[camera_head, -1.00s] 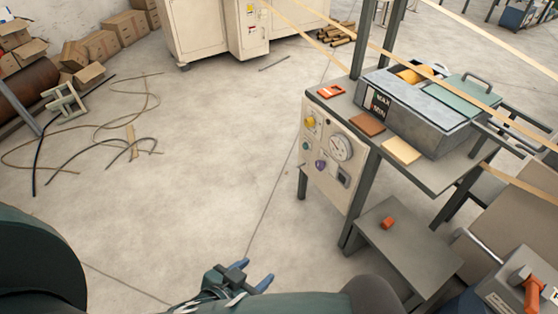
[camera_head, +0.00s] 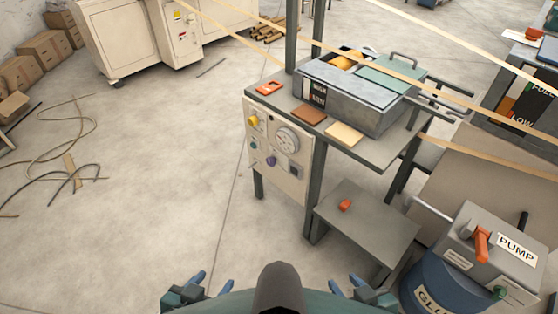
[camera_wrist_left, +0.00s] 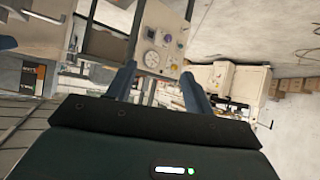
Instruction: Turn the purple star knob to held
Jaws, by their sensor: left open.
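The purple star knob (camera_head: 271,161) is on the cream control panel (camera_head: 292,183), below and left of the round gauge (camera_head: 287,140). It is small, and its setting is too small to read. The panel also shows at the top of the left wrist view (camera_wrist_left: 163,38), with the purple knob (camera_wrist_left: 167,38) near its middle. My left gripper (camera_head: 214,284) is open and empty at the bottom of the head view, well short of the panel. My right gripper (camera_head: 345,286) is to the right of it, with its fingers apart, also away from the panel.
A table (camera_head: 265,97) above the panel carries a grey tank (camera_head: 345,100). A low grey stand (camera_head: 370,229) with an orange block (camera_head: 345,205) is right of the panel. A pump unit (camera_head: 490,250) stands at right. Open floor lies left of the panel.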

